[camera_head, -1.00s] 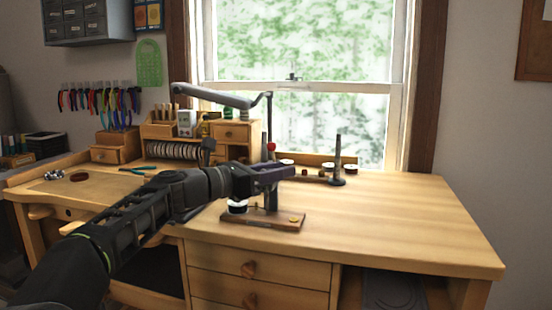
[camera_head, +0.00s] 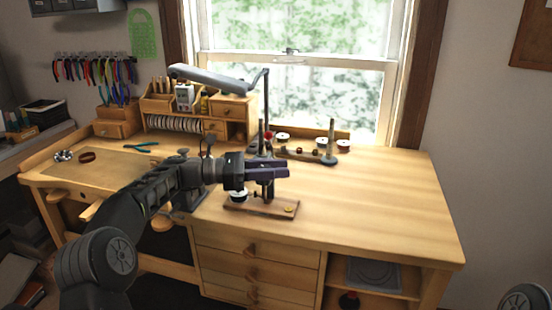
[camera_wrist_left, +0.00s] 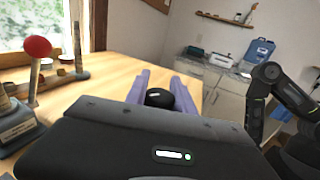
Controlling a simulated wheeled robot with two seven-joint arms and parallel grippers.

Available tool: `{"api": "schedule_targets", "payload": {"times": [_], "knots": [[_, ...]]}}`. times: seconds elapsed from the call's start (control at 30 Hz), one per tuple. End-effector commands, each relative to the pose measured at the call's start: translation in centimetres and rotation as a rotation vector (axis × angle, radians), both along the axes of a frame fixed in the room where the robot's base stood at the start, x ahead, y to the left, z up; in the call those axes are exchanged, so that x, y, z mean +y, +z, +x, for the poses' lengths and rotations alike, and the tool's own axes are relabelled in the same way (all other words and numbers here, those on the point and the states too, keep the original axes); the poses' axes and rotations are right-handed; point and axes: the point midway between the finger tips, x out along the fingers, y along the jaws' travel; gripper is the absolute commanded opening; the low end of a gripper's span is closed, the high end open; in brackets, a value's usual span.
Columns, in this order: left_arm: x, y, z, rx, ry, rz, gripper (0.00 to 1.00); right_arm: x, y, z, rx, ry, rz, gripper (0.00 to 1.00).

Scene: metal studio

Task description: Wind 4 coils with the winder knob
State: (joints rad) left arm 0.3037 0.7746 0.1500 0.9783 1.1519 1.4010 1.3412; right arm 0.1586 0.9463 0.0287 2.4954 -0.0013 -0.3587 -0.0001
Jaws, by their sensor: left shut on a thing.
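The winder stands on the bench, with a wooden base (camera_head: 258,207), a dark upright post and a black-and-white spool (camera_head: 238,197) at its left end. My left gripper (camera_head: 278,168) is at the top of the post, its purple fingers reaching in from the left. In the left wrist view the fingers (camera_wrist_left: 161,92) are shut on the round black winder knob (camera_wrist_left: 159,98), one on each side. The fingers hide the knob in the head view. Coils on the winder are too small to count. My right gripper is not in view.
A red-balled lever (camera_wrist_left: 38,47) stands close by on the left of the wrist view. Pliers (camera_head: 142,147) lie to the left. The bench's right half (camera_head: 385,195) is clear.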

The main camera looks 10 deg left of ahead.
Motion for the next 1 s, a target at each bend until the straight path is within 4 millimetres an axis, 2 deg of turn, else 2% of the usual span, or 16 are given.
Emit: {"api": "schedule_targets", "payload": {"times": [0.3, 0.33, 0.57, 0.87, 1.0], "knots": [[-0.13, -0.46, -0.07, 0.004, -0.006, 0.004, 0.00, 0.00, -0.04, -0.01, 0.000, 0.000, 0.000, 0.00], [-0.15, -0.47, -0.07, 0.004, -0.006, 0.004, 0.31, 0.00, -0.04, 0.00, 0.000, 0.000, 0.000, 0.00], [-0.09, -0.28, -0.03, 0.003, -0.003, 0.002, 0.50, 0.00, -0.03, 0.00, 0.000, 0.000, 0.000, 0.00], [0.02, -0.15, -0.02, 0.002, -0.002, 0.002, 0.52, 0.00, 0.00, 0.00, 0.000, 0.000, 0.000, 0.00], [0.74, -0.19, -0.15, 0.002, 0.001, 0.001, 0.52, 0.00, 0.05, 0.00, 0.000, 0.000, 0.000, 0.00]]}}
